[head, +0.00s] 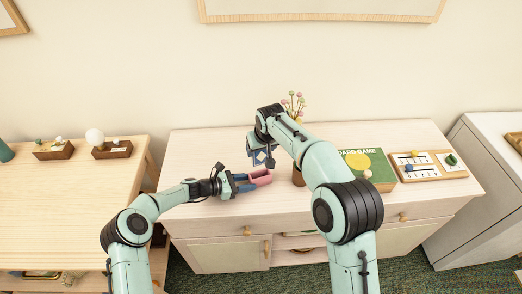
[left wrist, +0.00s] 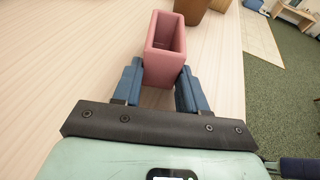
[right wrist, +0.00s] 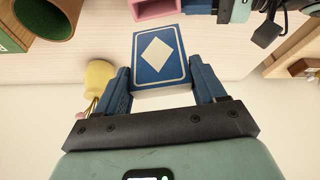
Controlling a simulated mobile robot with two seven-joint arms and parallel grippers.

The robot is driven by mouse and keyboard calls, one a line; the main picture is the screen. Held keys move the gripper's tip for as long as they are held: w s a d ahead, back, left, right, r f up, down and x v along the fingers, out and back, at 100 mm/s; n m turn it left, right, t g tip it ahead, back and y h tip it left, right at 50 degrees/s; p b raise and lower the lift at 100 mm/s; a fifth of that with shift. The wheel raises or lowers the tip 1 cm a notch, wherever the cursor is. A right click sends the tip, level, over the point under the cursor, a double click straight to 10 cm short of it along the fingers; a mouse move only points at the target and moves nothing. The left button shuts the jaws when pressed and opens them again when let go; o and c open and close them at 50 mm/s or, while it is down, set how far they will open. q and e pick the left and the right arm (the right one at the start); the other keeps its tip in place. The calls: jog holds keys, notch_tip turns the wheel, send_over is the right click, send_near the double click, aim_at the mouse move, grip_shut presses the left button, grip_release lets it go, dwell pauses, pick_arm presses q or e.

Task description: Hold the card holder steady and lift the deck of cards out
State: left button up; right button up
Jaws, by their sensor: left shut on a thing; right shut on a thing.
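The pink card holder (head: 259,177) is on the cabinet top (head: 205,150). In the left wrist view the holder (left wrist: 165,62) looks open and empty. My left gripper (head: 236,185) is shut on it, with a blue finger on each side (left wrist: 157,86). The deck of cards (right wrist: 158,56) is blue with a white diamond. It is gripped between the fingers of my right gripper (right wrist: 162,80), apart from the holder. In the head view the deck (head: 261,158) shows just above and behind the holder, and my right arm partly hides my right gripper.
A brown cup (head: 298,178) stands right of the holder, partly behind my right arm. Flowers (head: 293,103) stand behind. A green board game box (head: 368,168) and a wooden tray (head: 445,173) are farther right. The cabinet top's left part is clear.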

pick_arm(q)
jog(key=shift+f, duration=0.1)
jog(key=o, duration=1.1)
jog(key=v, duration=1.1)
jog(key=shift+d, duration=0.1)
jog(key=shift+s+a+r, duration=0.2)
jog(key=shift+a+r, duration=0.05)
jog(key=shift+a, duration=0.3)
